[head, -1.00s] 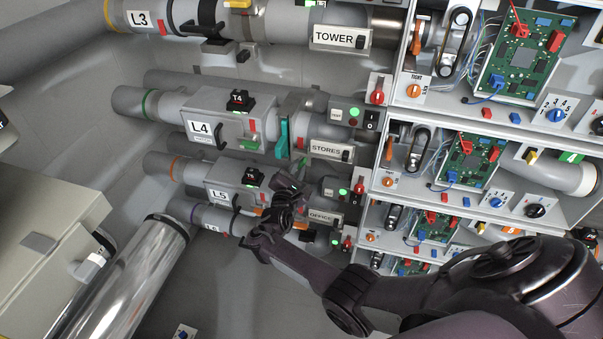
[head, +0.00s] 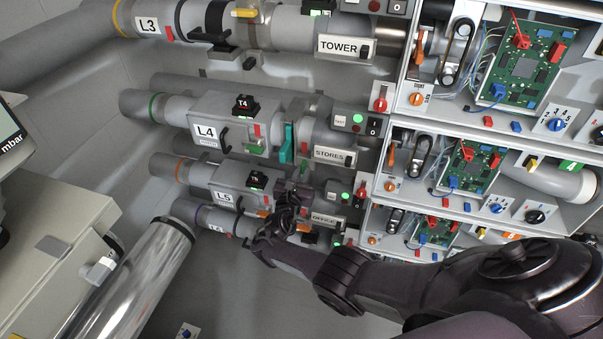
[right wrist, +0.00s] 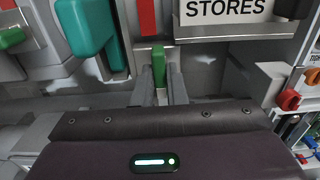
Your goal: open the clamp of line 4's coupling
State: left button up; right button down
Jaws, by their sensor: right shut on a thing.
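Line 4's pipe carries a grey housing with the L4 label (head: 206,132). At its right end is the coupling with a large teal lever (head: 287,143), which also shows at the upper left of the right wrist view (right wrist: 92,30). Right of it, a red strip (right wrist: 148,18) sits above a small green tab (right wrist: 158,66). My right gripper (right wrist: 161,88) has its two fingers shut on this green tab from below. In the head view my right gripper (head: 293,186) reaches up under line 4, in front of line 5; its fingertips are hard to see there. My left gripper is not in view.
The STORES label (head: 334,155) is just right of the coupling. Line 5's housing (head: 240,180) lies close below. Shelves with circuit boards (head: 474,163) stand at the right. A shiny cylinder (head: 140,275) and a beige box (head: 50,245) stand at the lower left.

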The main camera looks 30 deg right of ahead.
jog(key=shift+w+d+r, duration=0.15)
jog(key=shift+d+r, duration=0.05)
jog(key=shift+r, duration=0.2)
jog(key=c, duration=1.6)
grip_release()
jog(key=shift+o, duration=0.7)
jog(key=shift+d+f, duration=0.1)
jog(key=shift+f, duration=0.15)
jog(key=shift+s+a, duration=0.25)
jog(key=shift+a, duration=0.2)
jog(key=p+v, duration=0.2)
jog(key=v, duration=0.5)
jog(key=shift+d, duration=0.1)
